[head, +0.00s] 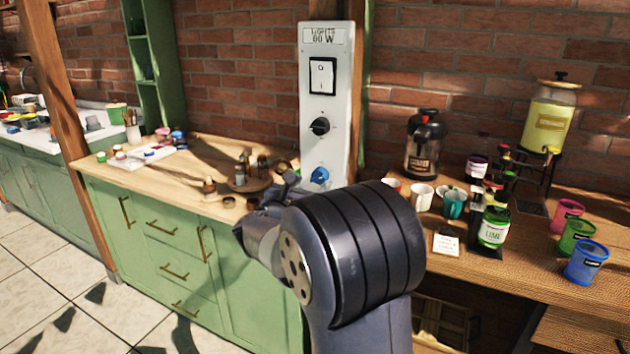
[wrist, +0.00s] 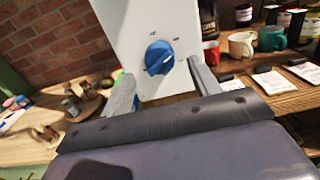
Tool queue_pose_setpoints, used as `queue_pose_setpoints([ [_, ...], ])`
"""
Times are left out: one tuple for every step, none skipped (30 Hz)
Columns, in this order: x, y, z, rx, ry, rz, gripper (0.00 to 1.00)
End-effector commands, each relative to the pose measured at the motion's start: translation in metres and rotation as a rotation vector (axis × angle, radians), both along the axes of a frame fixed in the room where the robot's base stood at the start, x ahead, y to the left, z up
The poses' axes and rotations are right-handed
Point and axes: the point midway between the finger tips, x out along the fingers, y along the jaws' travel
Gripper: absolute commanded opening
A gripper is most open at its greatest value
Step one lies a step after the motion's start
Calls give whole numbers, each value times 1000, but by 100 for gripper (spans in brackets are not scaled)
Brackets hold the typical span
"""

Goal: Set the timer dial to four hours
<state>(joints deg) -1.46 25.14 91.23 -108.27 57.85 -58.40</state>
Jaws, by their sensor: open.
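The panel (head: 335,100) is a tall white board on a post in front of the brick wall. It carries a white rocker switch (head: 322,76), a black knob (head: 320,126) and, lowest, a blue dial (head: 319,176). In the wrist view the blue dial (wrist: 159,58) has a ridge tilted up to the right, with small marks around it too small to read. My gripper (wrist: 162,82) is open, its fingers apart on either side below the dial, with nothing between them. In the head view my arm hides most of the gripper.
A wooden counter (head: 178,178) with small jars on a round board (head: 248,184) lies left of the panel. To the right, a table holds mugs (head: 422,196), a coffee dispenser (head: 425,145), a green jar (head: 494,228) and coloured cups (head: 586,262).

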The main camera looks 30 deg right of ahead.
Motion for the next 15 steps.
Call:
queue_pose_setpoints([
  [5, -8, 0, 2, 1, -3, 58],
  [7, -11, 0, 1, 0, -3, 58],
  [10, -15, 0, 1, 1, -3, 58],
  [12, -17, 0, 2, 1, -2, 58],
  [14, -19, 0, 2, 1, -1, 58],
  [16, -21, 0, 1, 0, 0, 58],
  [17, -22, 0, 1, 0, 0, 58],
  [18, -24, 0, 1, 0, -1, 58],
  [19, -25, 0, 1, 0, -1, 58],
  [19, -25, 0, 1, 0, -1, 58],
  [19, -25, 0, 1, 0, 0, 58],
  [19, -26, 0, 1, 0, 0, 58],
  [19, -26, 0, 1, 0, 0, 58],
  [19, -25, 0, 1, 0, 0, 58],
  [19, -25, 0, 1, 0, 0, 58],
])
